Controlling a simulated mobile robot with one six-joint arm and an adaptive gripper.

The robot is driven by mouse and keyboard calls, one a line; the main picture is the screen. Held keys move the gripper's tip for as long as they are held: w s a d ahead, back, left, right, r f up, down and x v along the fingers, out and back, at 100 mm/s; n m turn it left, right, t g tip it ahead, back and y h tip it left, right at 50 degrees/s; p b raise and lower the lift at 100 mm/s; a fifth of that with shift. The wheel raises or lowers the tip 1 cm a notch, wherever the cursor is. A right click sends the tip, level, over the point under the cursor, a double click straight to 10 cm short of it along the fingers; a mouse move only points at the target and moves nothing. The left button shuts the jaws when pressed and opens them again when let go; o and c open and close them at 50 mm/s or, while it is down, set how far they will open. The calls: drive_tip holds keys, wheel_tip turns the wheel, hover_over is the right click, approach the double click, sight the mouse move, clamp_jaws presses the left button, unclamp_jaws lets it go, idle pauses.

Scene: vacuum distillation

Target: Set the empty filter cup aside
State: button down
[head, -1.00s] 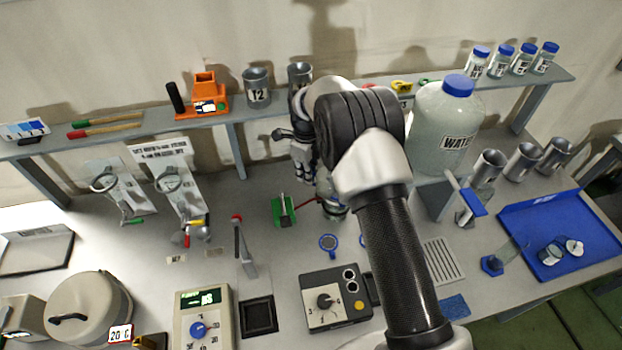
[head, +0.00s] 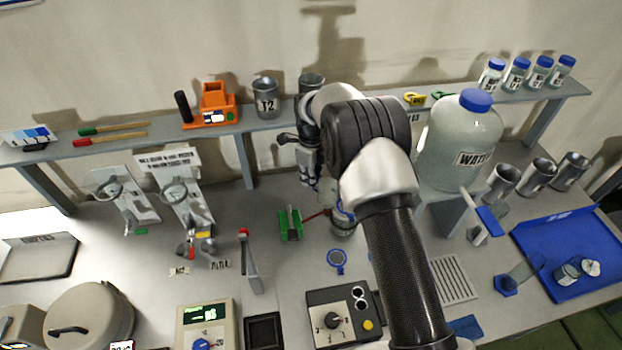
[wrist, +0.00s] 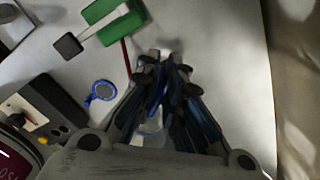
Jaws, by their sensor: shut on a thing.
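My gripper (head: 338,212) hangs over the middle of the bench in the head view, partly hidden behind my arm. The wrist view shows its dark fingers (wrist: 165,75) closed together. A pale, bluish piece (wrist: 148,128) shows between the fingers and appears to be the filter cup. It is mostly covered, so I cannot see its shape or whether it is empty.
A green block (head: 290,225) and blue ring (head: 337,260) lie close to the gripper. A control box (head: 340,316) is in front. A WATER bottle (head: 458,140) and blue tray (head: 535,225) with small containers are right. A shelf (head: 150,141) runs behind.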

drive_tip(key=shift+w+r, duration=0.2)
drive_tip(key=c, duration=2)
unclamp_jaws()
drive_tip(key=shift+w+f, duration=0.1)
drive_tip(key=shift+o, duration=1.4)
drive_tip(key=shift+d, duration=0.15)
drive_tip(key=shift+s, duration=0.2)
wheel_tip(320, 180, up, 12)
